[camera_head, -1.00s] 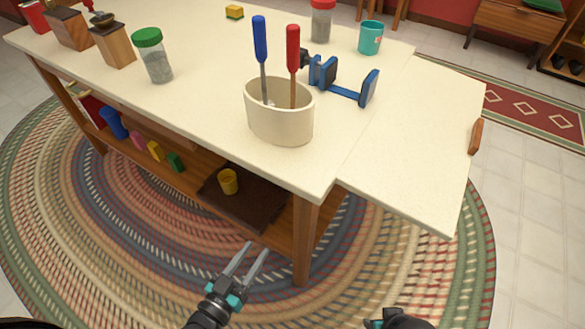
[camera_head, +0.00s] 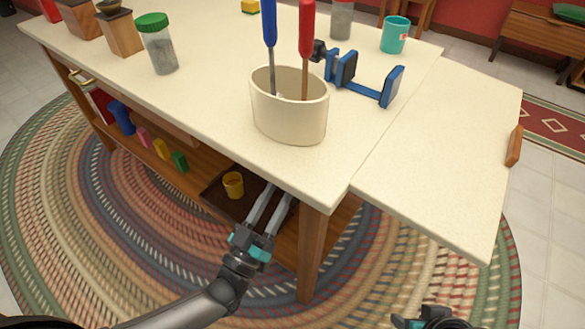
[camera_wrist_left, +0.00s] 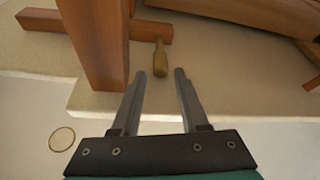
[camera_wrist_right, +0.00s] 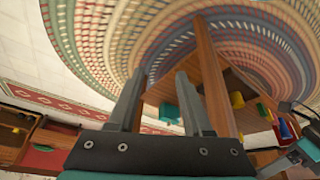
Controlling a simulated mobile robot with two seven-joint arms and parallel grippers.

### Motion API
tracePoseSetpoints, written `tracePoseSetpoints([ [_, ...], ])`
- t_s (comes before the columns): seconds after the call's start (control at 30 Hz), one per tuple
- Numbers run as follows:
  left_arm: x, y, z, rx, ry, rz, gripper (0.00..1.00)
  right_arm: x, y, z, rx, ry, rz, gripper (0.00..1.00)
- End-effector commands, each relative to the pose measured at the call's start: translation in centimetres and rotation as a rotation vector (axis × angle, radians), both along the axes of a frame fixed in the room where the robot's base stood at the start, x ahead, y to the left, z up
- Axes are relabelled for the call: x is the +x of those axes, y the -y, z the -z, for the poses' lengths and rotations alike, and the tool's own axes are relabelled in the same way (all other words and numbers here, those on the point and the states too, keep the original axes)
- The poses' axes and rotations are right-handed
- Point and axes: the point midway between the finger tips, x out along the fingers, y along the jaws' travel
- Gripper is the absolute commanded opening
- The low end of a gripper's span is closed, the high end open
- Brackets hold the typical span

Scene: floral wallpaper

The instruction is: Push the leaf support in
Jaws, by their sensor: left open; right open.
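The table's leaf (camera_head: 440,150) is raised level with the tabletop at the right. Its support is hidden from above. The left wrist view looks up beneath the tabletop (camera_wrist_left: 240,97): a wooden bar (camera_wrist_left: 40,24), seemingly the leaf support, crosses behind a leg (camera_wrist_left: 98,50), with a small peg (camera_wrist_left: 160,60) beside it. My left gripper (camera_head: 280,192) is open and empty at the front edge, left of the corner leg (camera_head: 311,255); its fingers point toward the peg, apart from it. My right gripper (camera_wrist_right: 160,85) is open and empty, right of that leg; the head view cuts it off.
On the tabletop stand a cream holder (camera_head: 290,110) with two screwdrivers, a blue clamp (camera_head: 360,85), a teal cup (camera_head: 394,36) and a green-lidded jar (camera_head: 158,45). A lower shelf holds a yellow cup (camera_head: 233,184). The braided rug in front is clear.

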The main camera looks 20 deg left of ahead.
Motion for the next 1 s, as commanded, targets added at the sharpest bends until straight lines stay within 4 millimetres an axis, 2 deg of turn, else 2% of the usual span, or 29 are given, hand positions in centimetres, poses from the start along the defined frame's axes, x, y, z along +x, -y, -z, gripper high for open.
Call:
tracePoseSetpoints([
  [0.1,2.4,0.6,-0.9,-0.001,0.005,0.0,0.44,-0.1,0.0,-0.8,0.002,0.015,0.0,0.5],
  [0.2,3.9,1.0,-1.6,-0.003,0.004,0.001,0.44,-0.2,0.0,-1.5,0.002,0.025,0.0,0.5],
  [0.3,5.0,1.2,-1.9,0.0,0.002,0.0,0.44,0.2,-0.4,-1.3,0.016,0.057,-0.009,0.5],
  [0.5,5.9,1.5,-2.4,0.0,-0.001,0.0,0.44,0.8,-0.9,-1.3,0.03,0.094,-0.017,0.5],
  [0.77,6.0,1.5,-2.4,0.0,-0.001,0.0,0.44,0.8,-1.0,-1.3,0.031,0.097,-0.018,0.5],
  [1.0,6.0,1.5,-2.4,0.0,-0.001,0.0,0.18,0.8,-1.0,-1.3,0.031,0.097,-0.018,0.5],
])
